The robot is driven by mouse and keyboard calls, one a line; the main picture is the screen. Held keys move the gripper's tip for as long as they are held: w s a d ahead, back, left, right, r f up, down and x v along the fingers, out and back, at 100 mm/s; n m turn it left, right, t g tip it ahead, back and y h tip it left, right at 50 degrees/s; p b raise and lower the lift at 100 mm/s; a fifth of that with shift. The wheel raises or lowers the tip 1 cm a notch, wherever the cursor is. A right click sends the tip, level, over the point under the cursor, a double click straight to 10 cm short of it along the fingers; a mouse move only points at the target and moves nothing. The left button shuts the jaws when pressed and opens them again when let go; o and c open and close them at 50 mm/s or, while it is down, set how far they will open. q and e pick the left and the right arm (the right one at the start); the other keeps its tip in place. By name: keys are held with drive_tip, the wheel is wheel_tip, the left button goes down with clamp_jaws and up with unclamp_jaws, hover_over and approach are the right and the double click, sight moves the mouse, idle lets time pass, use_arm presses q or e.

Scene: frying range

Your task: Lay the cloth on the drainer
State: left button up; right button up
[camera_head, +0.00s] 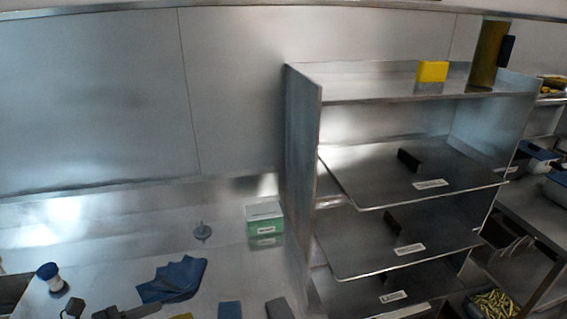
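A crumpled dark blue cloth (173,280) lies on the steel worktop (225,277) at the lower left. I cannot pick out a drainer for certain in this view. Neither of my grippers can be made out in the head view. Dark shapes (105,313) at the bottom edge below the cloth are cut off, and I cannot tell what they are.
A blue-and-white round item (50,276) is at left. A steel shelf rack (303,150) rises at right, with a yellow block (432,71) on top.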

use_arm(q)
drive_tip(key=a+r+n+t+y, duration=0.65)
drive_tip(key=n+t+y, duration=0.3)
drive_tip(key=n, duration=1.05)
drive_tip(key=s+a+f+n+g+y, duration=0.5)
drive_tip(key=n+y, duration=0.3)
drive_tip(key=n, duration=0.6)
drive_tip(key=s+d+f+n+g+h, duration=0.2)
drive_tip(key=s+d+f+n+g, duration=0.3)
drive_tip(key=s, duration=0.3)
drive_tip(key=s+d+f+n+g+h, duration=0.2)
drive_tip(key=s+d+f+n+g, duration=0.1)
drive_tip(key=s+f+n+g, duration=0.45)
wheel_tip(320, 180, down, 28)
drive_tip(key=s+a+m+b, duration=0.2)
drive_tip(key=b, duration=0.2)
drive_tip(key=s+d+f+g+b, duration=0.1)
drive_tip(key=s+f+b, duration=0.1)
drive_tip(key=s+f, duration=1.2)
wheel_tip(320, 180, down, 4)
drive_tip(key=shift+s+d+f+h, duration=0.1)
drive_tip(key=shift+s+d+h, duration=0.15)
drive_tip(key=shift+h, duration=0.2)
